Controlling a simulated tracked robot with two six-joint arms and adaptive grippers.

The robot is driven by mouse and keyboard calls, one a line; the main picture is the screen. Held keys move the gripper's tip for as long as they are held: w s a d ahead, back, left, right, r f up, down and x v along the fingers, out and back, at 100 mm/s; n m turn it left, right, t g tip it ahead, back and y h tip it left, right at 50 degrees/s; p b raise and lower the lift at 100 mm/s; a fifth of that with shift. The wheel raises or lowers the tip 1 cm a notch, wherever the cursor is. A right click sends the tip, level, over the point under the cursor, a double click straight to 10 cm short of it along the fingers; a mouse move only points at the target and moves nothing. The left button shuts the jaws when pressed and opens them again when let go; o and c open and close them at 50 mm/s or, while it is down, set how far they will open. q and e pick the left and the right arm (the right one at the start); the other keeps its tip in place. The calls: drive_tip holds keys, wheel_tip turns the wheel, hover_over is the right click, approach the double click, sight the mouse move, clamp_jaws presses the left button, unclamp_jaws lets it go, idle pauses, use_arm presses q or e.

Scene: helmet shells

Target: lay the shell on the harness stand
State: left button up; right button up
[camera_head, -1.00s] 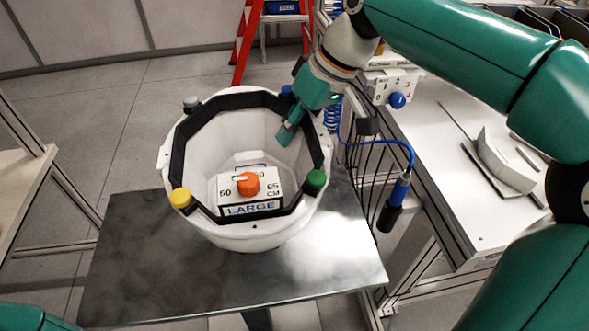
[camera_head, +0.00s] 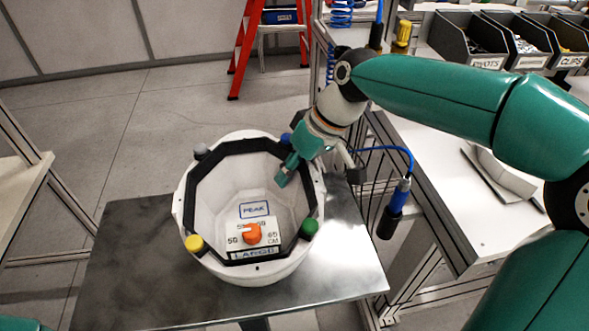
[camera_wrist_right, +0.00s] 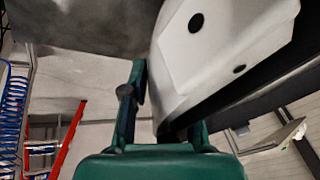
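The shell (camera_head: 225,261) is a white bowl, open side up, with a black eight-sided band inside its rim and grey, blue, yellow and green knobs. Inside it shows a PEAK label and a LARGE block with an orange dial. My right gripper (camera_head: 288,172) is shut on the shell's far right rim, one finger inside the bowl. In the right wrist view the white shell wall (camera_wrist_right: 215,45) lies against the fingers (camera_wrist_right: 160,115). The shell is over a grey metal plate (camera_head: 140,265); I cannot tell whether it touches. No separate harness stand is distinguishable. My left gripper is out of view.
A white bench (camera_head: 430,160) stands right, with a blue cable tool (camera_head: 399,195) hanging at its edge. Parts bins (camera_head: 470,40) stand at the back right and a red ladder (camera_head: 245,50) behind. Another table edge (camera_head: 25,175) is at left. Bare plate shows around the shell.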

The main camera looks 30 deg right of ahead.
drive_tip(key=shift+o, duration=0.8)
drive_tip(key=shift+r, duration=0.15)
drive_tip(key=p+v, duration=0.1)
drive_tip(key=v, duration=1.1)
